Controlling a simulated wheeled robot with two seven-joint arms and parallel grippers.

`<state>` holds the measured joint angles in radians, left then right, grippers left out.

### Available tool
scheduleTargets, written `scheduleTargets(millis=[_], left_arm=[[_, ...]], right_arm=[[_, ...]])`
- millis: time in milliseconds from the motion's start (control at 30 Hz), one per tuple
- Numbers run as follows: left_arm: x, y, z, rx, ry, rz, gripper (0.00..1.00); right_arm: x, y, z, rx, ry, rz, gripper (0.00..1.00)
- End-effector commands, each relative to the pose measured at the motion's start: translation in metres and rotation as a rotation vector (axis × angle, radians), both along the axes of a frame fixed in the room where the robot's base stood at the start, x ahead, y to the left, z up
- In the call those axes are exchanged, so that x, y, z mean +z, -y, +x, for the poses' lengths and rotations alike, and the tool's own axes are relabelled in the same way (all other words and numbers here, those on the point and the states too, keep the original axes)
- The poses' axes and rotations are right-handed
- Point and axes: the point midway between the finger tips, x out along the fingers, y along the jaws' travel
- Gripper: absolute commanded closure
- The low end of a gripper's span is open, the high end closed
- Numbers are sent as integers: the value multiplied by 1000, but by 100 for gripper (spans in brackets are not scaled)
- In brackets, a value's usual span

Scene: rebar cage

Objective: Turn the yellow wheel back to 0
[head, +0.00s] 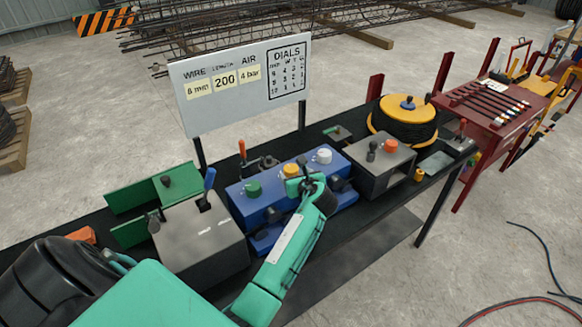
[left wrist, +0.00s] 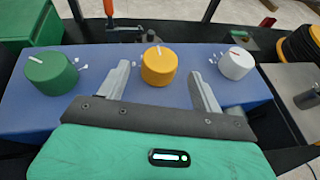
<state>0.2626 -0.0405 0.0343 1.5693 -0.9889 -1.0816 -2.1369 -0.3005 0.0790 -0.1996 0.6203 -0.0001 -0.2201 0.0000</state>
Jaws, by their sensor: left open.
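The yellow wheel (head: 290,170) is a round knob in the middle of the blue box (head: 240,200), between a green knob (head: 253,188) and a white knob (head: 324,156). In the left wrist view the yellow wheel (left wrist: 159,66) shows a pale line on its top, pointing roughly away from me. My left gripper (head: 303,180) is over the box, close to the wheel. In the left wrist view its two fingers (left wrist: 161,80) are apart, one on each side of the wheel, with gaps. The scale figures are too small to read. My right gripper is not in view.
A sign board (head: 243,85) with a dials table stands behind the box. Grey boxes stand on the black bench to the left (head: 200,240) and right (head: 378,165). A yellow reel (head: 405,122) is further right.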

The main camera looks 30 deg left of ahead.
Motion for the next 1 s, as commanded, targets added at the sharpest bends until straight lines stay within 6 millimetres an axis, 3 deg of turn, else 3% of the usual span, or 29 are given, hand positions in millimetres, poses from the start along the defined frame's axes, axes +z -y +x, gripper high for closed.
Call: scheduleTargets(millis=[300,733,967,1000], left_arm=[[-16,-33,26,0,0,1,33],[-21,-40,30,0,1,-1,33],[-21,-39,30,0,1,-1,76],[-21,-39,30,0,1,-1,77]], right_arm=[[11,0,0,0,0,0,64],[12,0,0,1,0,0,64],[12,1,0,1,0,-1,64],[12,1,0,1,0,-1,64]])
